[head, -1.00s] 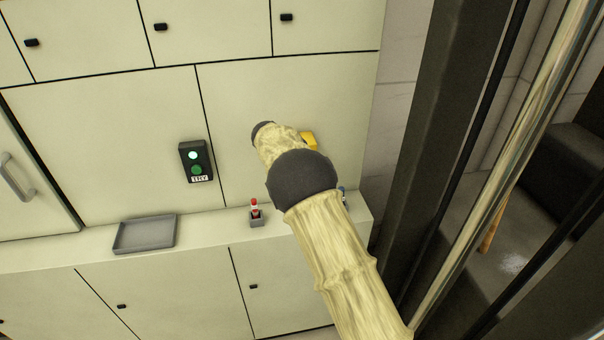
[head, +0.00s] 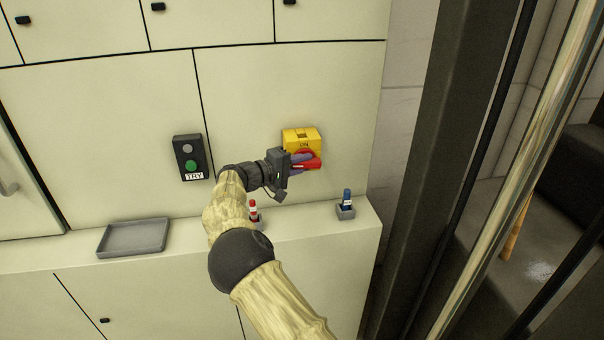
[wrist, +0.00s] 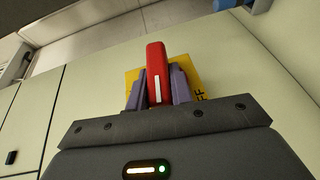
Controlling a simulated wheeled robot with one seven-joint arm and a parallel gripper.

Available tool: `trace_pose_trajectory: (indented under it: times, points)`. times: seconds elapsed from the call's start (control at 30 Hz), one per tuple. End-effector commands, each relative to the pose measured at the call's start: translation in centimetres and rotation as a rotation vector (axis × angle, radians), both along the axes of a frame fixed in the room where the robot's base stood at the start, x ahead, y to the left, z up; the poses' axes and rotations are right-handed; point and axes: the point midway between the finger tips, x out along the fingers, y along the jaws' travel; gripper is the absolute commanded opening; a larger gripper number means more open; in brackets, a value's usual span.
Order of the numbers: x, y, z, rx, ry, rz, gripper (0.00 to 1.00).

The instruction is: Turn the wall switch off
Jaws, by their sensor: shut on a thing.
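The wall switch is a yellow box (head: 303,137) with a red handle (head: 313,165), on the pale wall panel right of centre in the head view. "ON" is printed near its upper part. The handle lies roughly sideways, its end to the right. My gripper (head: 298,163) comes from the left and is shut on the handle. In the wrist view the red handle (wrist: 157,72) stands between the two purple fingers, with the yellow plate (wrist: 190,82) behind it. The letters "FF" show at the plate's right edge, partly hidden.
A black box (head: 188,158) with a grey lamp, a green button and a "TRY" label hangs left of the switch. A dark post (head: 430,140) stands right.

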Motion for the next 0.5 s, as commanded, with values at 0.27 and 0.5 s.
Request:
trace_pose_trajectory:
  times: [0.27,0.5]
  points:
    - [-0.03,0.15,-0.50,-0.109,-0.031,0.002,0.00]
    - [-0.03,0.09,-0.31,-0.132,-0.036,0.001,0.00]
